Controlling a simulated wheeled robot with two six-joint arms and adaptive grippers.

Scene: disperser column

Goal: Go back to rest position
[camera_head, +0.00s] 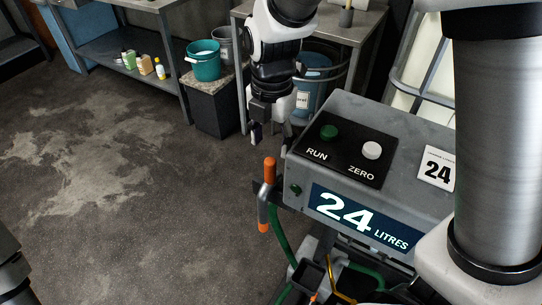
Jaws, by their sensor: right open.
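My right gripper (258,132) hangs pointing down near the top middle, left of the dispenser's sloped panel. Its jaws are open, with nothing seen between them. It is apart from the orange-handled lever (268,170) on the dispenser's left side. The grey dispenser (326,108) carries a green RUN button (329,132), a white ZERO button (372,150) and a display (365,218) that reads 24 LITRES. A white card (437,168) on it also reads 24. Only a dark part of my left arm shows at the lower left edge; the left gripper is out of view.
Behind stand a teal bucket (204,62) on a dark stand, a blue drum (314,80) and a grey table (350,33). Bottles sit on a low shelf (118,72). Green hose (281,243) hangs below the lever. The floor (130,200) at left is clear.

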